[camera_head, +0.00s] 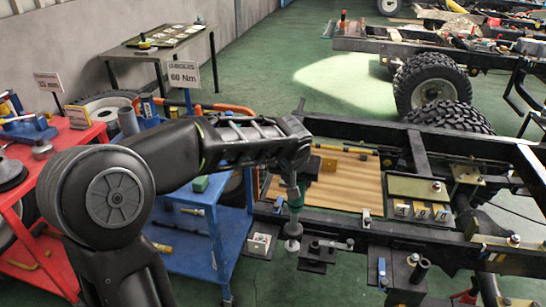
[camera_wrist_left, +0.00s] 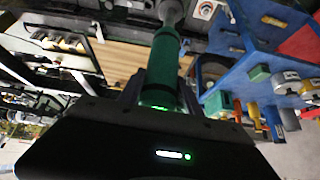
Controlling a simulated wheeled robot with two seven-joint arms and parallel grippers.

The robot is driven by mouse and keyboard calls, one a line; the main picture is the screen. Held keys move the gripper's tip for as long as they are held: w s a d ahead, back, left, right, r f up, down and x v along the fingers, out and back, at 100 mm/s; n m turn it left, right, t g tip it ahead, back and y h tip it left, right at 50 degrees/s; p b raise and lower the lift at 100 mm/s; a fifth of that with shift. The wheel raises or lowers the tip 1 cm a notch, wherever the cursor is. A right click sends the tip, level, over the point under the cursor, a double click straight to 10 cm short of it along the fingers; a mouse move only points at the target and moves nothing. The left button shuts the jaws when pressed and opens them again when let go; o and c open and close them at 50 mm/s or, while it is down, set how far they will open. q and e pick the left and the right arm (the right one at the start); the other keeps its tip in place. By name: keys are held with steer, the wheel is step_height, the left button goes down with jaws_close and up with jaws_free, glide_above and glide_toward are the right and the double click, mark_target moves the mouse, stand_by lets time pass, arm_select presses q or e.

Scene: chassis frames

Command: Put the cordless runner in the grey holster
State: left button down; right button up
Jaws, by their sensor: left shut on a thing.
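My left gripper (camera_head: 300,172) is shut on the cordless runner (camera_head: 296,198), a slim tool with a green body and a grey lower end. It hangs nearly upright over the near left corner of the chassis frame. The runner's green body (camera_wrist_left: 163,65) also shows between the fingers in the left wrist view, pointing away from the wrist. A grey tube (camera_head: 128,121), which looks like the grey holster, stands on the blue cart left of the gripper, partly behind my arm. Its opening is hard to make out. My right gripper is not in view.
The blue cart (camera_head: 190,262) stands left of the chassis frame (camera_head: 400,235), which carries a wooden board (camera_head: 335,190), brackets and bolts. A red cart (camera_head: 50,245) is at far left. Green floor is free beyond.

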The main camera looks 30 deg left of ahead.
arm_select(q)
steer(key=s+d+f+m+h, duration=0.1)
steer(key=d+f, duration=0.1)
steer(key=d, duration=0.3)
steer(key=s+d+f+m+h, duration=0.1)
steer(key=s+d+f+m, duration=0.1)
steer(key=d, duration=0.4)
steer(key=shift+s+d+f, duration=0.15)
steer(key=shift+s+f, duration=0.15)
steer(key=shift+f, duration=0.35)
